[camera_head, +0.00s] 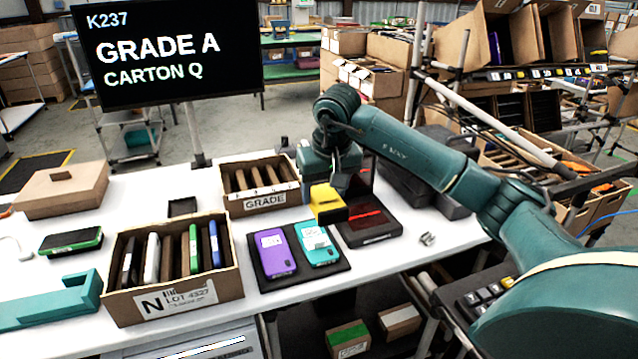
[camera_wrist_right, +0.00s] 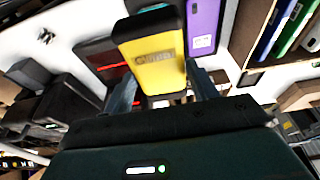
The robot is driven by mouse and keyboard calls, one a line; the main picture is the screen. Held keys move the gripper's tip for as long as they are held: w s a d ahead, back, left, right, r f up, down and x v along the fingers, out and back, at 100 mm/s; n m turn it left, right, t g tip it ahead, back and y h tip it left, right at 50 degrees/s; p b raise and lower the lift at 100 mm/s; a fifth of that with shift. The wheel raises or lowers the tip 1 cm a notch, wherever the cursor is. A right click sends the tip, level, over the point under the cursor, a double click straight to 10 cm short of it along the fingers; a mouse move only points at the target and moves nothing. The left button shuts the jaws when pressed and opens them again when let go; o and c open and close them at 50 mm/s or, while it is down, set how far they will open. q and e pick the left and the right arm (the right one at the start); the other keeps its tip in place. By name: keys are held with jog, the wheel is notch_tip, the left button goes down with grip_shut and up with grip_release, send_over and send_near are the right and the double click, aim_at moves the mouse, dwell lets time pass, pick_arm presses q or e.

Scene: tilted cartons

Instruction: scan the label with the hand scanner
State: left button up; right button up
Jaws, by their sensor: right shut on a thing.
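My right gripper (camera_head: 335,190) is shut on a yellow device with a dark end (camera_head: 327,203), seemingly the hand scanner. The device fills the space between the fingers in the right wrist view (camera_wrist_right: 152,65). It is held above the table, close to a teal phone (camera_head: 317,243) with a white label (camera_head: 314,238). A purple phone (camera_head: 277,254) with a white label (camera_head: 271,241) lies left of it; both rest on a black mat (camera_head: 302,278). The front carton (camera_head: 190,297) also carries a label reading N and LOT. My left gripper is not in view.
A black box with a red line (camera_head: 368,227) stands right of the phones. A GRADE carton (camera_head: 262,199) is behind them. A screen (camera_head: 165,50) reads GRADE A, CARTON Q. A teal block (camera_head: 50,300) and a green-edged device (camera_head: 70,241) lie at left.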

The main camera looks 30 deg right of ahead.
jog(key=shift+s+f+b, duration=0.15)
jog(key=shift+f+b, duration=0.15)
jog(key=shift+f, duration=0.05)
notch_tip(320, 180, down, 4)
jog(key=b, duration=0.2)
jog(key=shift+r+b, duration=0.15)
jog(key=shift+b, duration=0.25)
jog(key=shift+f, duration=0.35)
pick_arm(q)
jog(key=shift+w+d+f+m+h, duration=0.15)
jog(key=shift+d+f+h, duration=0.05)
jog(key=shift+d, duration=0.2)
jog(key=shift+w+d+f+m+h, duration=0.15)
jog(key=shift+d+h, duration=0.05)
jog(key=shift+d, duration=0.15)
pick_arm(e)
jog(key=shift+r, duration=0.1)
notch_tip(320, 180, up, 5)
jog(key=p, duration=0.3)
jog(key=shift+d+p, duration=0.1)
jog(key=shift+p, duration=0.2)
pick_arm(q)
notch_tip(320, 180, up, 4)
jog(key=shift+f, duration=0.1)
